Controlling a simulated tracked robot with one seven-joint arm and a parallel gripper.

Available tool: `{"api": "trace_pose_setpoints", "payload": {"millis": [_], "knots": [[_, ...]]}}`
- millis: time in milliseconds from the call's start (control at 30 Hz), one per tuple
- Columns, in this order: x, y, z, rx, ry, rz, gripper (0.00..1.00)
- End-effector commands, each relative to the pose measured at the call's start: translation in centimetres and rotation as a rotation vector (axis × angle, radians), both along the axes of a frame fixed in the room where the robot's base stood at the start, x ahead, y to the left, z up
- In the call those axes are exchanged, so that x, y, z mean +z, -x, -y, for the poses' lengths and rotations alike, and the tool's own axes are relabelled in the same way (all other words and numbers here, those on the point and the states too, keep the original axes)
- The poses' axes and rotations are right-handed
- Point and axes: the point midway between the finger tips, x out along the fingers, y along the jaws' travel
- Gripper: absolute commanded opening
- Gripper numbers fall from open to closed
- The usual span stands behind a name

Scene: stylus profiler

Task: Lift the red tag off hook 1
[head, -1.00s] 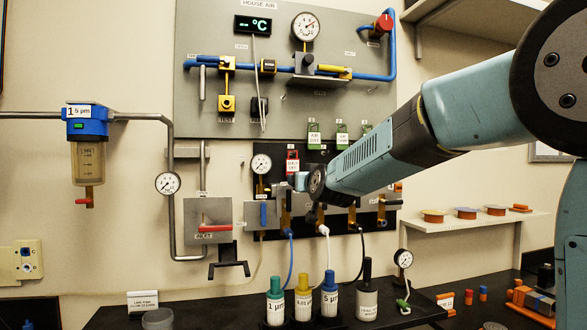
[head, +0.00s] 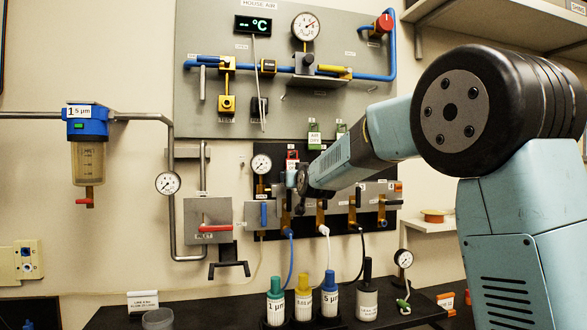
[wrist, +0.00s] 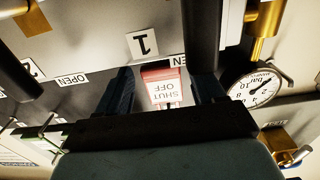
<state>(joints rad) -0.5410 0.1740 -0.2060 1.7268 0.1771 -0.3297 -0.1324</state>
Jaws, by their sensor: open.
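The red tag (head: 292,155) hangs on the dark panel under the grey board in the head view, partly covered by the end of my arm. In the wrist view, the red and white tag (wrist: 165,86) reads "SHUT OFF" upside down. A white label "1" (wrist: 143,44) is beside it. My gripper (head: 298,181) is at the panel, just below the tag in the head view. In the wrist view its two dark fingers stand apart on either side of the tag, with gaps showing. I cannot clearly make out the hook.
Green tags (head: 314,136) hang to the right of the red one. A round gauge (head: 262,164) is close on the left. Valves with hoses (head: 322,215) sit below. Bottles (head: 303,300) stand on the black bench.

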Motion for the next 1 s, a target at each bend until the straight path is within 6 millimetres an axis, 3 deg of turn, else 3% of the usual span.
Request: {"api": "trace_pose_setpoints", "payload": {"millis": [833, 1000], "knots": [[0.13, -0.67, -0.09, -0.001, 0.0, 0.0, 0.68], [0.13, -0.68, -0.06, -0.001, 0.0, 0.0, 0.52]]}}
